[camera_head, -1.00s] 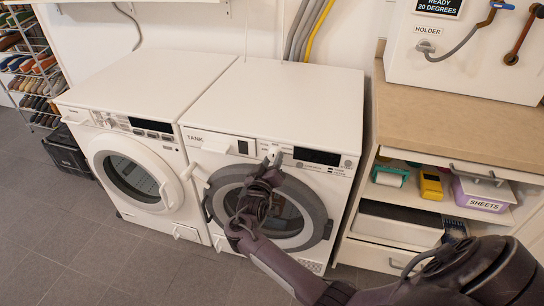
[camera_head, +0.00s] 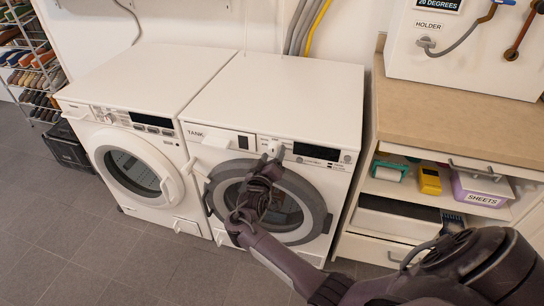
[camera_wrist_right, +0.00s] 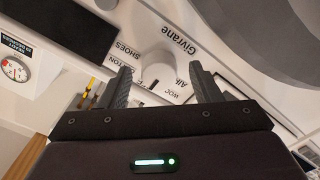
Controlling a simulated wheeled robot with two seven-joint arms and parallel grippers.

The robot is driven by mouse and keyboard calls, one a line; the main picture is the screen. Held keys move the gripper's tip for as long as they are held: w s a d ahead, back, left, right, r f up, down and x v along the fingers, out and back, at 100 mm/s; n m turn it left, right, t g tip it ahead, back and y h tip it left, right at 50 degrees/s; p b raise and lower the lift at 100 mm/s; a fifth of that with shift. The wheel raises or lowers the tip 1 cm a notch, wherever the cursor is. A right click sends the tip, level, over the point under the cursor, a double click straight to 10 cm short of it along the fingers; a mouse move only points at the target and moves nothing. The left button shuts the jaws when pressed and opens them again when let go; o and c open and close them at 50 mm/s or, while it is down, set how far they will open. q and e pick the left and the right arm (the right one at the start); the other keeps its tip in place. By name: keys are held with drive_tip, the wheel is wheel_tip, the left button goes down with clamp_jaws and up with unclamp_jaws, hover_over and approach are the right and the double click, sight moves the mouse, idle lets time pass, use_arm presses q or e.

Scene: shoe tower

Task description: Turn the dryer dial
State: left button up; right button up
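The dryer (camera_head: 300,110) is the right-hand white machine, with a round grey-rimmed door and a "TANK" drawer. Its white dial (camera_head: 275,146) is on the front panel, left of a dark display. My right gripper (camera_head: 271,158) is in front of the panel, just below the dial. In the right wrist view, the dial (camera_wrist_right: 158,70) shows between the two spread fingers of the right gripper (camera_wrist_right: 163,85), with gaps on both sides and no visible contact. Printed program names surround the dial. My left gripper is not in view.
A washer (camera_head: 130,90) stands against the dryer's left side. A wooden counter (camera_head: 440,110) with open shelves and a purple "SHEETS" box (camera_head: 480,190) is at the right. A shoe rack (camera_head: 25,65) and black crate (camera_head: 65,145) are at far left. The front floor is clear.

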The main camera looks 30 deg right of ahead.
drive_tip(key=v, duration=0.8)
drive_tip(key=shift+w, duration=0.1)
idle(0.4)
drive_tip(key=s+a+f+n+g+y+p, duration=0.1)
drive_tip(key=s+a+f+n+y, duration=0.2)
drive_tip(key=f, duration=0.7)
drive_tip(key=s+f+g+y+p, duration=0.1)
drive_tip(key=s+f+y, duration=0.2)
drive_tip(key=s+f, duration=0.5)
drive_tip(key=s+a+f+n+g+y, duration=0.1)
drive_tip(key=s+a+f+n+y, duration=0.15)
drive_tip(key=f, duration=0.85)
drive_tip(key=s+a+f+g+y, duration=0.1)
drive_tip(key=s+f, duration=0.4)
drive_tip(key=s, duration=0.6)
drive_tip(key=s+a+f+m+g+y+p, duration=0.1)
drive_tip(key=s+f+g, duration=0.3)
drive_tip(key=s, duration=0.7)
drive_tip(key=s+a+f+g+y+p, duration=0.1)
drive_tip(key=s+f, duration=0.4)
drive_tip(key=s, duration=0.6)
drive_tip(key=shift+a+f+g+y, duration=0.2)
drive_tip(key=shift+f+g+y, duration=0.2)
drive_tip(key=shift+g+y, duration=0.6)
